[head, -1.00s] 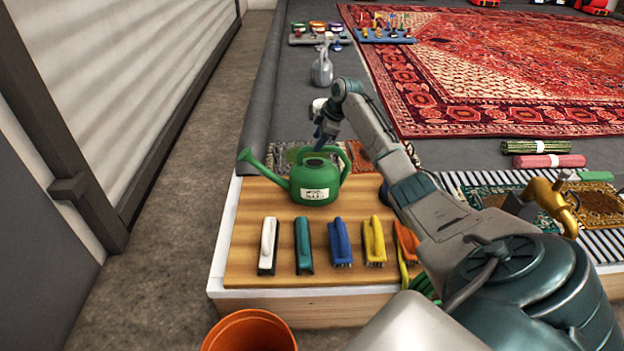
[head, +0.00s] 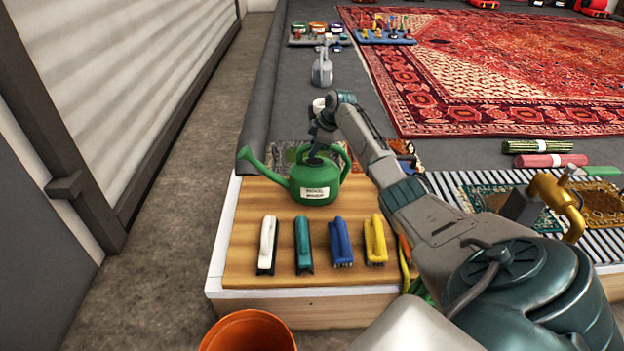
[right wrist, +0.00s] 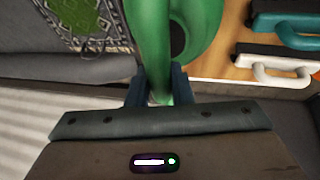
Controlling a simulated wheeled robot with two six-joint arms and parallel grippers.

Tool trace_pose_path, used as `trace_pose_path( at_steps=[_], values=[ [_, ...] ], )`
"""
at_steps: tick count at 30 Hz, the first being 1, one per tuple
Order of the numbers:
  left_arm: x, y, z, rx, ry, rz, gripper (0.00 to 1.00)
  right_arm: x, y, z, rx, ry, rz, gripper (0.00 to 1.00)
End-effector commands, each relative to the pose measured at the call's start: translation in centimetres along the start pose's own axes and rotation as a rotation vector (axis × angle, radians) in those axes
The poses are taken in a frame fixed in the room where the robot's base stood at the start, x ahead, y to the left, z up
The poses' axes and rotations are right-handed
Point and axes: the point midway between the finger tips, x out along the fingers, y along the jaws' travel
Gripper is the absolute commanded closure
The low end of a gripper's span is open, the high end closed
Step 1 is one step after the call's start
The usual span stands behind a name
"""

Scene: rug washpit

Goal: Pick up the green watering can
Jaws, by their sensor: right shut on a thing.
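The green watering can (head: 316,182) stands upright at the far edge of the wooden board (head: 250,255), its spout to the left and a white label on its front. My right gripper (head: 318,150) reaches down to the top of the can. In the right wrist view my right gripper (right wrist: 160,90) has its two fingers on either side of a green part of the watering can (right wrist: 180,30), shut on it. The can's dark opening shows just beyond the fingers. The arm hides some of the handle in the head view. My left gripper is not in view.
White (head: 267,245), teal (head: 303,245), blue (head: 340,242) and yellow (head: 375,240) brushes line the board in front of the can. An orange pot (head: 248,332) stands below.

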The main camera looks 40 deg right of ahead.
Motion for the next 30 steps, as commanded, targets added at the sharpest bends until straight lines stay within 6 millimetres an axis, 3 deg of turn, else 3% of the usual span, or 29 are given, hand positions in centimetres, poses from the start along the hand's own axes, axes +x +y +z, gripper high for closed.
trace_pose_path(
  at_steps=[10,21,30],
  values=[
    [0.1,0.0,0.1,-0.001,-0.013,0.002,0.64,-1.0,0.3,-0.5,-0.002,0.003,0.004,1.00],
    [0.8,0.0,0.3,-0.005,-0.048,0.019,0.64,-6.8,1.6,-2.9,-0.003,0.003,0.005,1.00],
    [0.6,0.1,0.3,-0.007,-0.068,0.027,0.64,-9.2,2.1,-3.9,-0.001,0.003,0.004,1.00]
  ],
)
